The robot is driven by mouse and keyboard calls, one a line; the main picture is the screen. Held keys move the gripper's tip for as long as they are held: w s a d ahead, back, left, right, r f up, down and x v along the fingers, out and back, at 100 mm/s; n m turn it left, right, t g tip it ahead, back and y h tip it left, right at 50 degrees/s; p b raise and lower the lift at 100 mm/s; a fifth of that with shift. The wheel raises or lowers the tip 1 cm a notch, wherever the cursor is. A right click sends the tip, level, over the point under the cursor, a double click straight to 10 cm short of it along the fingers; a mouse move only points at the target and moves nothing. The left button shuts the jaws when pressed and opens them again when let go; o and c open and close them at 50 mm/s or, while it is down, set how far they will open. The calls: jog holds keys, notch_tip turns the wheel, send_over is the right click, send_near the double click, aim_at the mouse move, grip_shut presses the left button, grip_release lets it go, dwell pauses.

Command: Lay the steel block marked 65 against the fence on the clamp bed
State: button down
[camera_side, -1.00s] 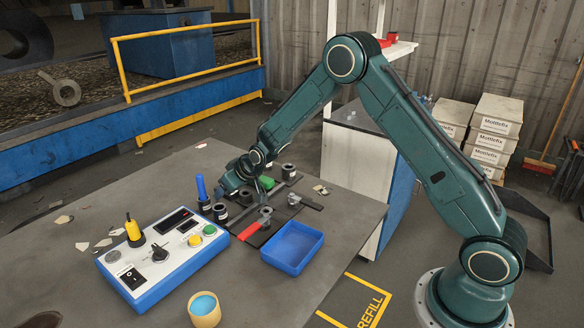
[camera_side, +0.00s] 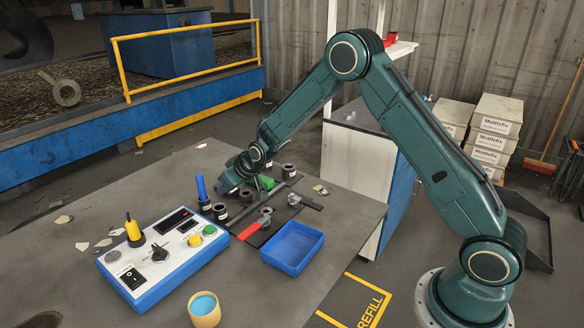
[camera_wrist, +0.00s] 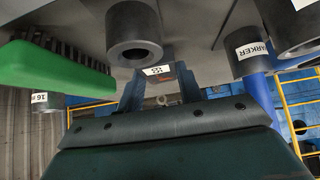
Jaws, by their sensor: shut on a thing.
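My gripper (camera_wrist: 159,82) points down over the table and is shut on a steel block (camera_wrist: 158,70). The block's white label appears upside down in the wrist view and seems to read 65. In the side view my gripper (camera_side: 240,190) is low over the work area, and its jaws and the block are mostly hidden by the wrist. A dark plate with a red-handled clamp (camera_side: 251,230) lies just in front, probably the clamp bed. I cannot clearly tell the fence or whether the block touches anything.
A blue tray (camera_side: 293,248), a control box (camera_side: 160,250) and a yellow cup (camera_side: 204,310) are nearby.

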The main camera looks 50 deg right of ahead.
notch_tip(320, 180, up, 19)
jog(key=shift+r, duration=0.2)
dwell(0.4)
jog(key=shift+s+f, duration=0.1)
jog(key=shift+f, duration=0.05)
dwell(0.4)
jog(key=s+a+f, duration=0.1)
jog(key=s+f, duration=0.4)
jog(key=s, duration=0.4)
jog(key=s+a+f, duration=0.1)
jog(key=s+f, duration=0.5)
jog(key=s, duration=0.3)
jog(key=shift+s+a+f, duration=0.2)
jog(key=shift+s+a, duration=0.05)
jog(key=shift+s, duration=0.15)
jog(key=shift+w+d, duration=0.1)
jog(key=shift+w, duration=0.05)
